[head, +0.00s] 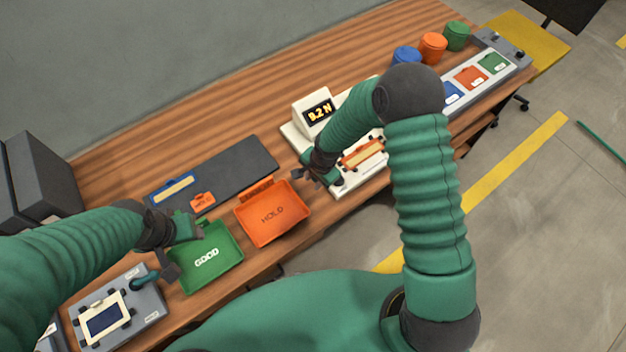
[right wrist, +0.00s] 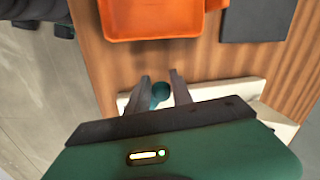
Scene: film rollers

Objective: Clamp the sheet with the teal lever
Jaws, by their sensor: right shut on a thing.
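My right gripper (head: 320,177) is at the front left corner of the white tester base (head: 347,190). In the right wrist view its two fingers (right wrist: 162,86) stand on either side of the rounded teal lever end (right wrist: 160,92) and are shut on it. An orange-edged strip (head: 363,153) lies on the tester, partly behind my right arm; I cannot tell if it is the sheet.
The green GOOD tray (head: 225,275) and orange HOLD tray (head: 292,228) are left of the tester. A dark mat (head: 245,165) carries a blue-framed piece (head: 174,189) and an orange tag (head: 203,201). Several coloured pots stand at the far right.

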